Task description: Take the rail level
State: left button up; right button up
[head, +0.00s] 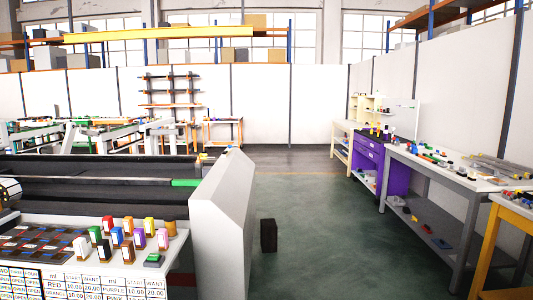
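I cannot pick out the rail level for certain. A small green bar (186,183) lies on the dark machine bed at left, near its right end. Long grey bars (497,163) lie on the grey workbench (440,173) at right, among small tools too small to tell apart. A small green-topped item (153,260) lies on the white table at front left. Neither of my grippers shows in the head view.
A white machine end housing (222,225) stands left of centre. A dark block (268,235) sits on the green floor beside it. Several coloured bottles (128,251) stand on the white table. A purple cabinet (368,165) and yellow-framed table (485,245) stand at right. The middle aisle is clear.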

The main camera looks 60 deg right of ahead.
aim_at(225, 154)
jog(key=z, duration=1.6)
jog(key=i+l+z, duration=0.35)
jog(key=i, duration=0.45)
jog(key=i+z, duration=0.35)
jog(key=i, duration=0.45)
jog(key=i+j+z, duration=0.2)
jog(key=i+z, duration=0.15)
jog(key=i, duration=0.45)
jog(key=i+u, duration=0.2)
jog(key=i, duration=0.4)
jog(key=i+u, duration=0.2)
jog(key=i, duration=0.4)
jog(key=i+l+u, duration=0.2)
jog(key=i, duration=0.35)
jog(key=i+l+u, duration=0.15)
jog(key=i, duration=0.45)
